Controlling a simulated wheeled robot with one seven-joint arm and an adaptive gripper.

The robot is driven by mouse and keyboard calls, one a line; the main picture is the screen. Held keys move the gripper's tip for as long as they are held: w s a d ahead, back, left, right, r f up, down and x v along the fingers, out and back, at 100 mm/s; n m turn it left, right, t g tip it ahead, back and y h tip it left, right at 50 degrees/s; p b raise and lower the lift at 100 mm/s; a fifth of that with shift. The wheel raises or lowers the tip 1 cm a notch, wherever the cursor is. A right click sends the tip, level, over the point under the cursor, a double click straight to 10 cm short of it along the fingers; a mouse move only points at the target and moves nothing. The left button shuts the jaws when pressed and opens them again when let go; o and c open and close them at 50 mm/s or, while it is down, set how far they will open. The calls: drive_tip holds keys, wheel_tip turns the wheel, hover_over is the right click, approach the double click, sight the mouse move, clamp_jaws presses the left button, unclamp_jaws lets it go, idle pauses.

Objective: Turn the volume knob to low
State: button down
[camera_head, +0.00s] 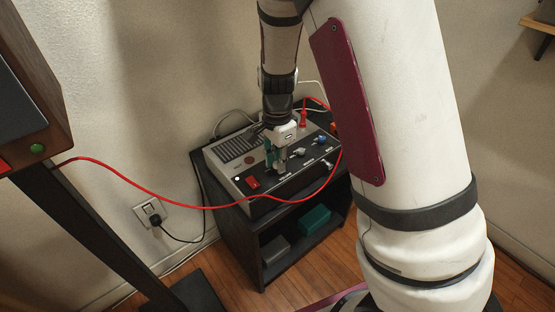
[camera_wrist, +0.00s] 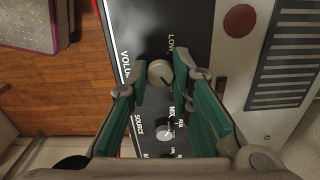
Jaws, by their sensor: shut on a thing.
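The volume knob (camera_wrist: 160,72) is a round beige-grey knob on the dark panel of a grey box-shaped device (camera_head: 221,163). In the wrist view it lies between my fingertips, with "VOLU..." printed to its left and "LOW" to its upper right. More lettering, partly hidden, lies below right. I cannot make out a pointer mark on the knob. My gripper (camera_head: 276,166) reaches down onto the panel from above; its green-padded fingers (camera_wrist: 160,82) are shut on the knob from both sides.
A smaller light knob (camera_wrist: 166,132) marked "SOURCE" sits near my fingers. A red cable (camera_head: 180,205) runs across the device's front. The device stands on a black shelf unit (camera_head: 240,243) against the wall.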

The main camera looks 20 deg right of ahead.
drive_tip(key=n+p, duration=0.1)
drive_tip(key=n, duration=0.5)
drive_tip(key=shift+n, duration=0.3)
drive_tip(key=n, duration=0.3)
drive_tip(key=shift+n+p, duration=0.3)
drive_tip(key=shift+p, duration=0.05)
drive_tip(key=n, duration=0.3)
drive_tip(key=shift+n, duration=0.3)
drive_tip(key=n+p, duration=0.1)
drive_tip(key=n, duration=0.3)
drive_tip(key=shift+r+n+p, duration=0.1)
drive_tip(key=shift+n+p, duration=0.2)
drive_tip(key=shift+p, duration=0.05)
drive_tip(key=n+p, duration=0.1)
drive_tip(key=n, duration=0.3)
drive_tip(key=shift+n+p, duration=0.4)
drive_tip(key=c, duration=1.4)
unclamp_jaws()
